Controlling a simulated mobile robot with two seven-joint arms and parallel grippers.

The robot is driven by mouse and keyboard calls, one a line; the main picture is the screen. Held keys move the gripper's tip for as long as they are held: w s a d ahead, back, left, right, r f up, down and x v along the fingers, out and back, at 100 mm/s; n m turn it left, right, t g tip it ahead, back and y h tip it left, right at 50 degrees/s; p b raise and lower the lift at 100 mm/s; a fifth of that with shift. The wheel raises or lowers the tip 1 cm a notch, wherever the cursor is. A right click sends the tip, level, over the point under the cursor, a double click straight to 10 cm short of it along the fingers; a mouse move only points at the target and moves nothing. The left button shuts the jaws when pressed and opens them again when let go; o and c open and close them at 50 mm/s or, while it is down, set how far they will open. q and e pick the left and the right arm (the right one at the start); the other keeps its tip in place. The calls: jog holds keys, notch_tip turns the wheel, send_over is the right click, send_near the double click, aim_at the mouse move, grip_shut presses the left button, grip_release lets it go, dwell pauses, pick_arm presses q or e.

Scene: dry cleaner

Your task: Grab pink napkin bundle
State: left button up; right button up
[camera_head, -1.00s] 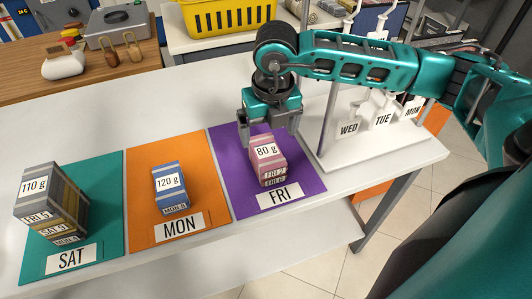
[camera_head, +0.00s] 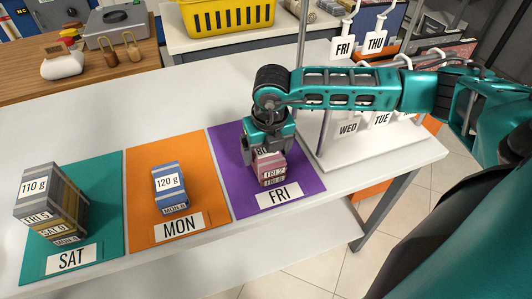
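The pink napkin bundle (camera_head: 271,173) sits on the purple FRI mat (camera_head: 312,181), stacked on top of what looks like another bundle. Its labels face front, and its top is hidden by my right gripper (camera_head: 265,155). The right gripper points down, with its fingers at the upper part of the pink bundle. I cannot tell whether the fingers are closed on it. My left gripper is not in view.
A blue bundle (camera_head: 170,188) stands on the orange MON mat (camera_head: 146,226). A grey and yellow stack (camera_head: 52,205) stands on the teal SAT mat (camera_head: 104,240). A white rack with hanging day tags (camera_head: 347,128) stands close right of the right gripper.

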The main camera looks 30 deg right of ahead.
jog(key=c, duration=0.9)
jog(key=shift+r, duration=0.1)
